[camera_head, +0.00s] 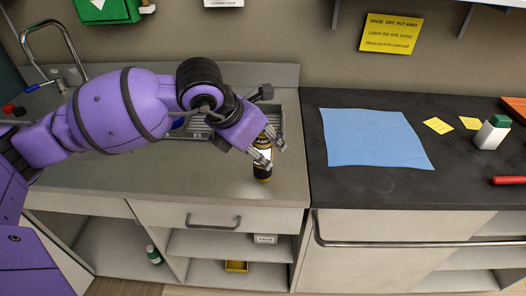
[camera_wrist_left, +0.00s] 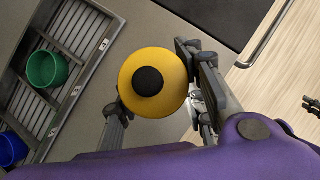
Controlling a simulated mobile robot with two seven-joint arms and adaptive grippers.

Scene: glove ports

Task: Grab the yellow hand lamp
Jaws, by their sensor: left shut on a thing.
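The yellow hand lamp (camera_head: 263,160) is a black and yellow upright cylinder, partly hidden behind my fingers in the head view. In the left wrist view the yellow hand lamp (camera_wrist_left: 169,65) shows its round yellow end with a black disc at the centre. My left gripper (camera_head: 262,152) is at the front of the steel counter, with its fingers on either side of the lamp. In the wrist view the left gripper (camera_wrist_left: 160,101) is shut on it. I cannot tell whether the lamp touches the counter. My right gripper does not show in the head view.
A sink drainer (camera_wrist_left: 65,65) with a green cup (camera_wrist_left: 47,70) and a blue cup (camera_wrist_left: 11,149) lies beside the lamp. A blue cloth (camera_head: 374,138) and a white bottle with a green cap (camera_head: 491,134) are on the dark counter to the right. Open shelves are below.

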